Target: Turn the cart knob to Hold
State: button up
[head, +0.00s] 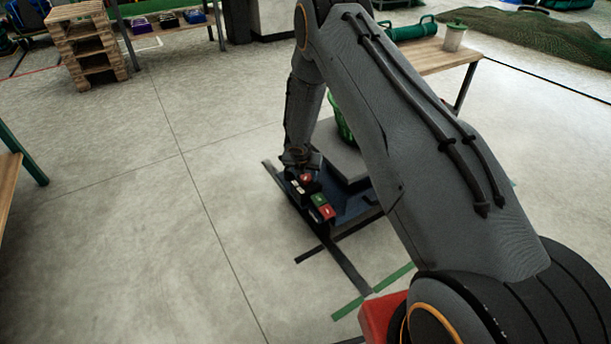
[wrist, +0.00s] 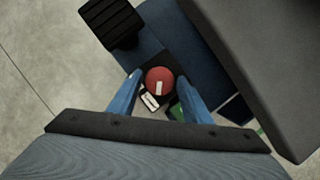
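The cart (head: 347,207) is a low blue unit on the floor, partly hidden by my arm in the head view. Its knob is a round red knob (wrist: 160,80) with a pale pointer mark on its near side in the wrist view; it also shows in the head view (head: 305,177). My gripper (wrist: 153,82) is over the knob, its two blue fingers apart, one on each side of it. I cannot tell whether the fingertips touch the knob. A white label (wrist: 149,101) lies just below the knob in the wrist view; its lettering is too small to read.
Green and red buttons (head: 322,206) sit beside the knob on the same panel. A wooden table (head: 440,58) is at the back right.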

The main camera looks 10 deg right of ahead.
jog(key=c, duration=0.7)
jog(key=shift+m, duration=0.3)
jog(key=m+h, duration=0.1)
jog(key=m, duration=0.2)
jog(key=shift+w+a+g+b, duration=0.1)
jog(key=shift+a+g+b, duration=0.05)
jog(key=shift+g+b, duration=0.2)
jog(key=m, duration=0.2)
jog(key=m+g+h+b, duration=0.1)
jog(key=m, duration=0.1)
jog(key=shift+w+g, duration=0.1)
jog(key=shift+g, duration=0.15)
jog(key=m+g+b, duration=0.1)
jog(key=m, duration=0.1)
jog(key=m+g+b, duration=0.1)
jog(key=m+b, duration=0.1)
jog(key=m, duration=0.1)
jog(key=shift+w+f+m+h, duration=0.1)
jog(key=shift+w+m+h, duration=0.1)
jog(key=shift+m+h, duration=0.1)
jog(key=m+g+b, duration=0.1)
jog(key=m+b, duration=0.2)
jog(key=m, duration=0.1)
jog(key=shift+w+m+g, duration=0.1)
jog(key=shift+m+g, duration=0.2)
jog(key=shift+g, duration=0.1)
jog(key=shift+b, duration=0.3)
